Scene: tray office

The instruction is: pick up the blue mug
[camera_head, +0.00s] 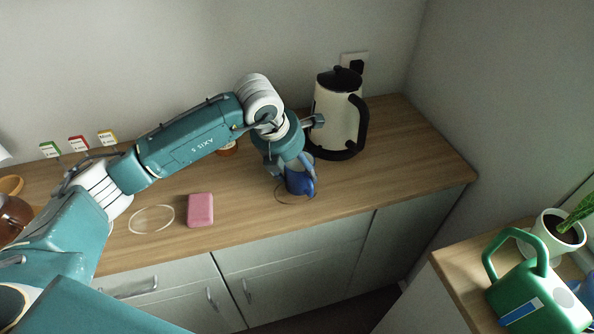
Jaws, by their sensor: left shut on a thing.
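The blue mug (299,184) is near the front edge of the wooden counter, in front of the kettle. My left gripper (291,167) comes down on it from above and is shut on it. The gripper hides part of the mug's top. I cannot tell whether the mug's base touches the counter. My right gripper is not in view.
A cream kettle (335,115) with a black handle stands behind the mug. A pink block (200,209) and a thin ring (152,219) lie on the counter (245,205) to the left. A green watering can (533,296) and potted plant (556,236) stand at lower right.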

